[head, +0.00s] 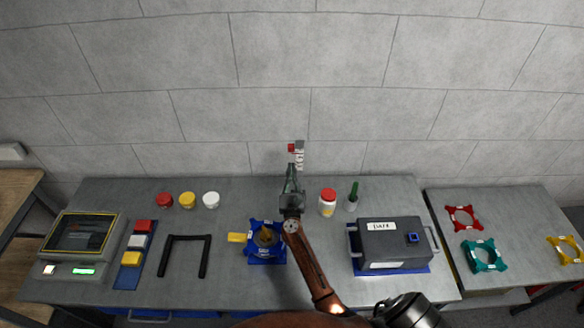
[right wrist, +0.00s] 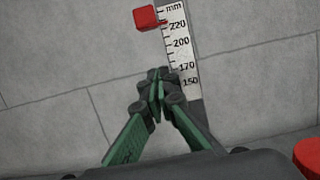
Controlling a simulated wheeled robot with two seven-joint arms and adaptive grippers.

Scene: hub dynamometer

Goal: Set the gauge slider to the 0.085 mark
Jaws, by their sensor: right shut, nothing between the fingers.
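The gauge is a white upright scale (head: 300,157) on the wall side behind the table, with a red slider (head: 291,148) at its upper left. In the right wrist view the scale (right wrist: 178,45) reads "mm", with 220, 200, 170 and 150 legible. The red slider (right wrist: 145,17) sits near the top, its small pointer close to the 220 label. My right gripper (head: 293,170) is shut and empty, below the slider. In the right wrist view its fingertips (right wrist: 158,78) overlap the scale's left edge near 170, apart from the slider. The lower scale is hidden. My left gripper is out of view.
A red-lidded white bottle (head: 327,203) and a green-handled tool in a cup (head: 352,197) stand right of the gripper. Red, yellow and white jars (head: 188,200) stand left. A grey box (head: 396,243) is at right.

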